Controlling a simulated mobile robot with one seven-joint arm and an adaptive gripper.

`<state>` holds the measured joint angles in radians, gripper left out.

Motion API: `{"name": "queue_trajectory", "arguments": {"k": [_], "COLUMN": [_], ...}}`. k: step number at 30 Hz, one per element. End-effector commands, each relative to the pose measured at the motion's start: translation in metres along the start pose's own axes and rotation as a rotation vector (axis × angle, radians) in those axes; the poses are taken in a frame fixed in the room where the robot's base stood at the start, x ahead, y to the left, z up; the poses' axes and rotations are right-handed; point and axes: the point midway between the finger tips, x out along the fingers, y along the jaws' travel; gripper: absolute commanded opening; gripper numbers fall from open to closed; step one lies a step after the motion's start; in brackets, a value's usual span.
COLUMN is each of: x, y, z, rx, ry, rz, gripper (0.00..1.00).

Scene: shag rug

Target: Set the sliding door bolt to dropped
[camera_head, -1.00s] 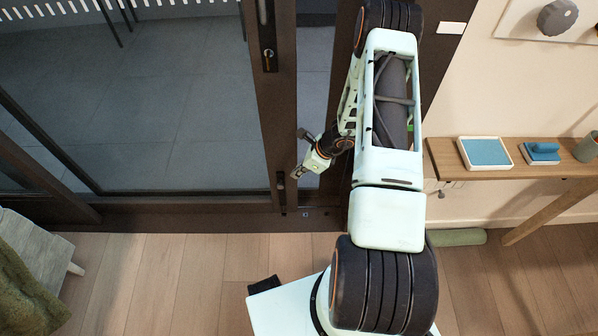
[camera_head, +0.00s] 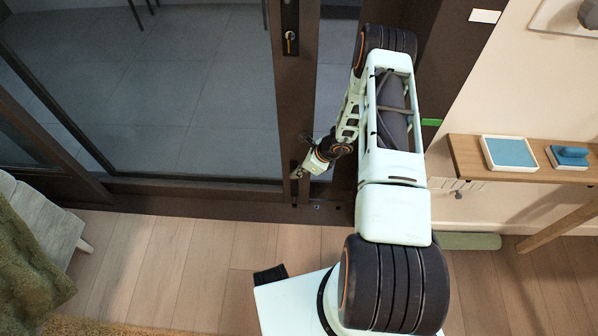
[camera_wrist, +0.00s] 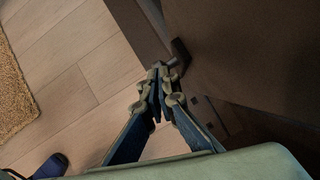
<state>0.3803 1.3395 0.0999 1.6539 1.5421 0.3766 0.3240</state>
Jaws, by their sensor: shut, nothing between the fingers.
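The sliding glass door has a dark brown frame post (camera_head: 290,100). A dark bolt (camera_head: 294,188) sits low on this post, just below my gripper (camera_head: 299,171); the fingers partly cover it. In the wrist view, the bolt's dark rounded knob (camera_wrist: 179,49) stands out from the brown frame. My gripper (camera_wrist: 158,72) is shut and empty, its fingertips right beside the knob, at its lower left. I cannot tell whether they touch it. The bolt's lower end and whether it is raised or dropped cannot be made out.
A wooden shelf (camera_head: 465,160) with blue-topped items stands at the right. A grey bench (camera_head: 45,225) with a green cloth is at the left. A black lock plate (camera_head: 290,42) is higher on the post. The wooden floor (camera_head: 180,260) before the door is mostly clear.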

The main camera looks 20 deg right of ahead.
Motion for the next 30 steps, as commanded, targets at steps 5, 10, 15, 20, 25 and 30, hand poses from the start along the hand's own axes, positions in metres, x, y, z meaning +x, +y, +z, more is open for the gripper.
{"name": "queue_trajectory", "arguments": {"k": [5, 10, 15, 20, 25, 30], "x": [0.011, 0.03, 0.038, 0.037, 0.036, 0.022], "y": [0.0, 0.0, 0.0, 0.0, 0.0, -0.002], "z": [-0.006, -0.016, -0.02, -0.019, -0.019, -0.017], "rx": [0.0, 0.0, 0.0, 0.0, 0.0, -0.002], "ry": [0.0, 0.0, -0.001, -0.001, -0.001, 0.0], "rz": [0.0, 0.001, 0.001, 0.001, 0.001, 0.0], "gripper": [0.0, 0.0, 0.0, 0.0, 0.0, 0.0]}}
